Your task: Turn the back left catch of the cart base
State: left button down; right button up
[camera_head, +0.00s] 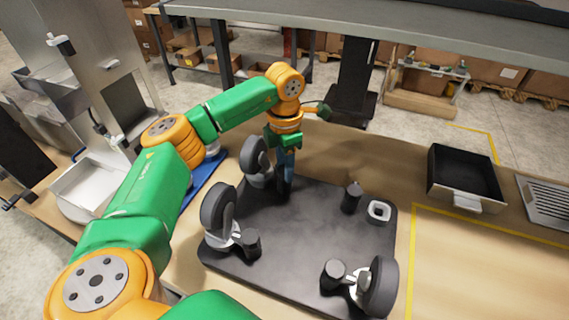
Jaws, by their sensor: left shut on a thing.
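The cart base (300,232) is a dark plate lying on the wooden table. Caster wheels stand at its back left (255,158), front left (217,210) and front right (381,288) corners. Black catches show at the front left (251,244), front right (333,274) and back right (352,197). My left gripper (286,184) points down at the back left corner, just right of the wheel there. It is shut on the back left catch, which its fingers mostly hide. My right gripper is out of view.
A white square ring (379,211) sits at the plate's back right corner, where no wheel shows. A black tray (465,176) and a slotted metal tray (546,201) stand to the right. A metal dispenser (90,60) and blue mat (203,183) are left.

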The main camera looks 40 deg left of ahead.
pick_arm(q)
jog(key=n, duration=0.4)
jog(key=shift+r+n, duration=0.1)
jog(key=shift+n, duration=0.2)
jog(key=shift+n+p, duration=0.3)
jog(key=shift+n, duration=2)
jog(key=shift+c, duration=2.1)
grip_release()
jog(key=shift+w+r, duration=0.1)
jog(key=shift+r, duration=0.05)
notch_tip(320, 180, up, 7)
jog(key=shift+f+b, duration=0.1)
jog(key=shift+b, duration=0.7)
